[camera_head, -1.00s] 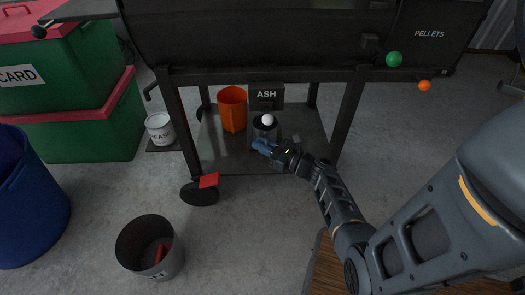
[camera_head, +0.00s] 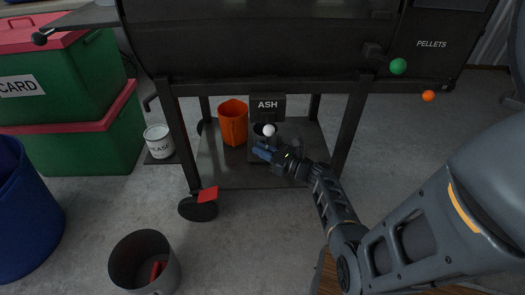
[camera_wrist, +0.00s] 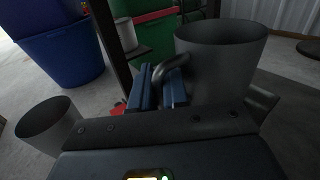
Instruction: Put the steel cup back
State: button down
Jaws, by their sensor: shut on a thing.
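The steel cup (camera_wrist: 215,65) is a grey, open-topped cup with a curved handle, large in the wrist view. My gripper (camera_wrist: 160,85) has its blue fingers closed on the handle, with the cup body to their right. In the head view the gripper (camera_head: 265,149) reaches under the black grill, over its lower shelf (camera_head: 215,170). I cannot tell whether the cup touches the shelf.
An orange bucket (camera_head: 233,124) stands left of the cup, below the grill. The ASH box (camera_head: 267,107) is behind it. Grill legs (camera_head: 351,120) flank the opening. A grey bin (camera_head: 145,265) stands on the floor in front.

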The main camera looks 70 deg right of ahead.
dwell(0.3)
jog(key=c, duration=1.1)
grip_release()
jog(key=shift+o, duration=0.2)
jog(key=shift+s, duration=0.1)
